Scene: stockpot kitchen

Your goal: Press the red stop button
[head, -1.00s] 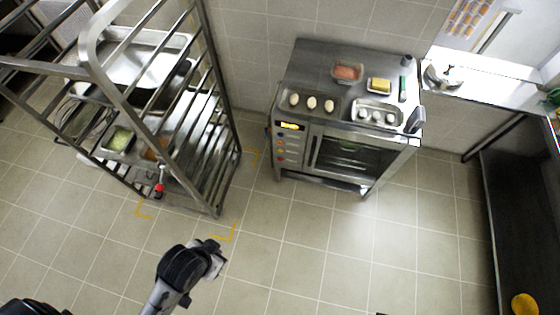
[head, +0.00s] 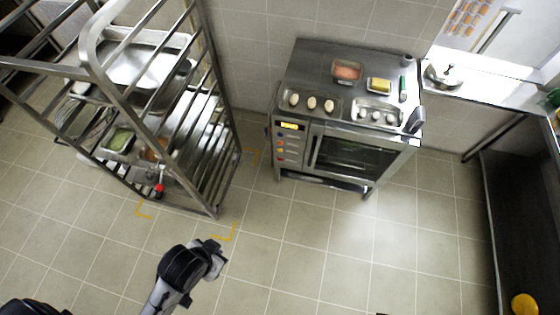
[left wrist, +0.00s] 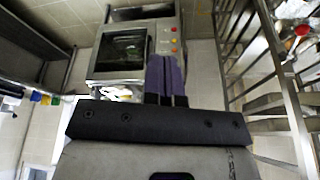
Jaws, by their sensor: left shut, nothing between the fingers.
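The oven (head: 345,150) stands against the back wall, with a control panel (head: 291,138) at the left of its glass door. The panel has a lit yellow display and a column of small coloured buttons. A red button (head: 280,159) shows low in that column. In the left wrist view, red and yellow buttons (left wrist: 173,40) line the panel; I cannot read which is stop. My left gripper (head: 217,251) is over the floor in front of the oven and to its left, well apart from the panel. Its purple fingers (left wrist: 166,78) are together and empty. My right gripper is not in view.
A metal rack (head: 215,150) with trays stands left of the oven, close to my left arm's side. A red-and-black item (head: 160,188) shows on its lower part. Food trays (head: 318,104) sit on the oven top. The floor (head: 330,240) before the oven is clear.

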